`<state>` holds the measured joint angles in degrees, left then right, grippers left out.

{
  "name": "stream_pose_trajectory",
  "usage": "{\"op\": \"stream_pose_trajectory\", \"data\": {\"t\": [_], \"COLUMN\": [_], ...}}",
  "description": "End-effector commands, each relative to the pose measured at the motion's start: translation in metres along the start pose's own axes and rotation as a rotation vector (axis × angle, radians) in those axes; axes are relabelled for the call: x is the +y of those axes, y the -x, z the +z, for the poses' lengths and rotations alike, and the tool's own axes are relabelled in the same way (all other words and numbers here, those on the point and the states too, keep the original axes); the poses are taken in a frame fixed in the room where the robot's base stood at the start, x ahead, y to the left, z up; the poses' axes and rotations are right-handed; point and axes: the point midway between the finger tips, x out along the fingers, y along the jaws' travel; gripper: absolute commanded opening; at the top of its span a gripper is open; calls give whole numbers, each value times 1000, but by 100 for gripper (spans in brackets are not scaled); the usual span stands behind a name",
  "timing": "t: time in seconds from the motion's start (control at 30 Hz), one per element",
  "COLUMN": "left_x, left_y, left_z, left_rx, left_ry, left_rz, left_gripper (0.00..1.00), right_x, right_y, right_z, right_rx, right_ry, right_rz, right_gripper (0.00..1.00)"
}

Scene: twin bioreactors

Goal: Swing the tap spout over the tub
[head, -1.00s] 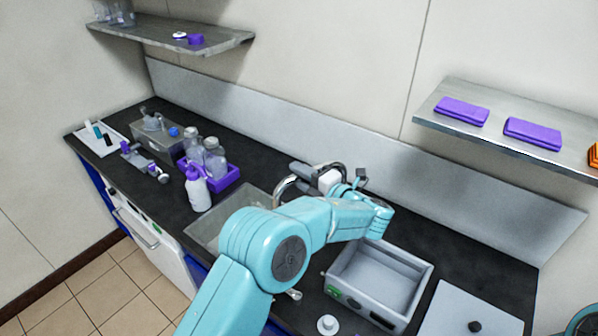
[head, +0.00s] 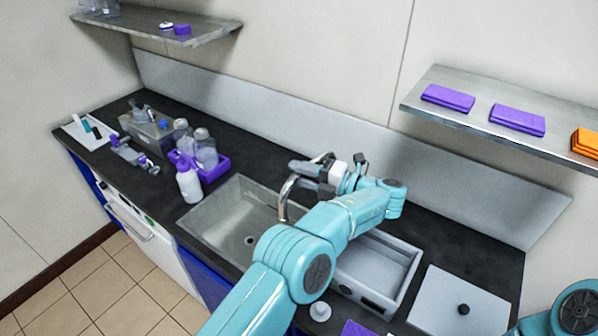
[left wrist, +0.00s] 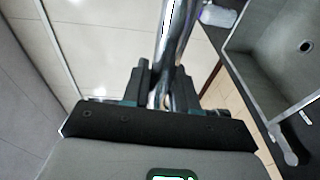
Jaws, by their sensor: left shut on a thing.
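The chrome tap spout (head: 284,200) curves down at the right part of the sink in the head view, its end appearing over the sink's right side. My left gripper (head: 308,172) is at the tap's upper part and shut on the spout. In the left wrist view the shiny spout (left wrist: 176,45) runs between the two dark fingers of the left gripper (left wrist: 163,80). The grey tub (head: 375,265) stands on the counter right of the sink, partly hidden by my left arm. The tap's base is hidden. My right gripper is out of view.
The sink (head: 215,215) is left of the tap. A purple rack (head: 222,168) with bottles and a white bottle (head: 189,183) stand beyond it. A grey lidded plate (head: 460,300) lies right of the tub. A shelf (head: 520,100) juts out above the right side.

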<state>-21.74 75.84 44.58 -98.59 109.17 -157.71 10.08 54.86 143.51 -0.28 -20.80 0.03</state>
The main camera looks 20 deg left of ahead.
Motion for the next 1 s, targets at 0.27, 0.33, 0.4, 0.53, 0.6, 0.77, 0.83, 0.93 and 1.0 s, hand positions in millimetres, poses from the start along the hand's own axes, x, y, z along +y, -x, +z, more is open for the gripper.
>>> {"op": "stream_pose_trajectory", "data": {"t": [0.27,0.33,0.4,0.53,0.6,0.77,0.83,0.93,1.0], "left_x": [2,2,2,1,1,1,1,2,2], "left_y": [1,1,1,1,0,0,0,-2,-5], "left_z": [1,1,1,0,0,0,0,0,1], "left_rx": [-3,-3,-2,-1,0,1,-1,-14,-36], "left_ry": [4,4,4,3,2,1,1,-1,-2], "left_rz": [1,1,1,1,1,0,0,1,1], "left_gripper": [0,34,48,48,48,48,48,48,48], "right_x": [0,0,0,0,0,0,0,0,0], "right_y": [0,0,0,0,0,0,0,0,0], "right_z": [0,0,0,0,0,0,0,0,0], "right_rx": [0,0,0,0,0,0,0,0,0], "right_ry": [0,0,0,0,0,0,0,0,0], "right_rz": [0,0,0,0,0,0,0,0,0], "right_gripper": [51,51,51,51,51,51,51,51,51]}}
